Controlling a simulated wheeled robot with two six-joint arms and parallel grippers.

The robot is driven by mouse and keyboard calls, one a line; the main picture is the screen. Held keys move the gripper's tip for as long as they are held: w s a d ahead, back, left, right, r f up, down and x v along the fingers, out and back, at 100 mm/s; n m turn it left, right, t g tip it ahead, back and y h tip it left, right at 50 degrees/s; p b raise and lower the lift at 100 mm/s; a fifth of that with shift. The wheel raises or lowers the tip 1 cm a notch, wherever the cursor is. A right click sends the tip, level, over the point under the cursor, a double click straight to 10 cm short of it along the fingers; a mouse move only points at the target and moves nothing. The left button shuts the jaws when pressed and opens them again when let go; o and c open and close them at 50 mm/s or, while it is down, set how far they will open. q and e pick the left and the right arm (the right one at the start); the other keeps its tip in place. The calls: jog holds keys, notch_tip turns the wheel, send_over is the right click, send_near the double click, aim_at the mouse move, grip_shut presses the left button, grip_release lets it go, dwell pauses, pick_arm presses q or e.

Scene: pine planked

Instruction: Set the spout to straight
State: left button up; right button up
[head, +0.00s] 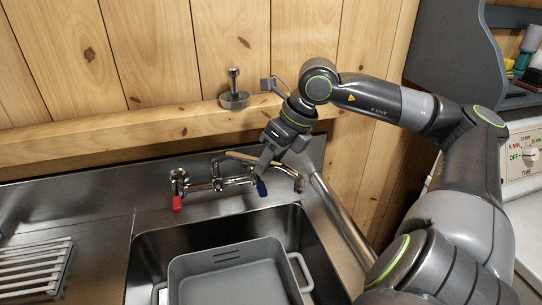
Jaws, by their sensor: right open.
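The chrome faucet (217,183) stands at the back edge of the sink, with a red handle (177,203) on its left and a blue handle (261,188) on its right. Its spout (292,174) appears swung to the right, its tip near the sink's right back corner. My right gripper (264,168) reaches down from the right and is open, close to the spout and just above the blue handle. It hides part of the spout, and I cannot tell whether it touches it. My left gripper is out of view.
A grey tub (230,262) sits in the steel sink basin (153,240). A drying rack (33,268) lies at the left. A small metal item (234,97) stands on the wooden ledge (180,129) behind. A white appliance with a timer dial (524,157) is at the right.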

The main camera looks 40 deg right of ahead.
jog(key=shift+c, duration=0.2)
grip_shut()
dwell(0.3)
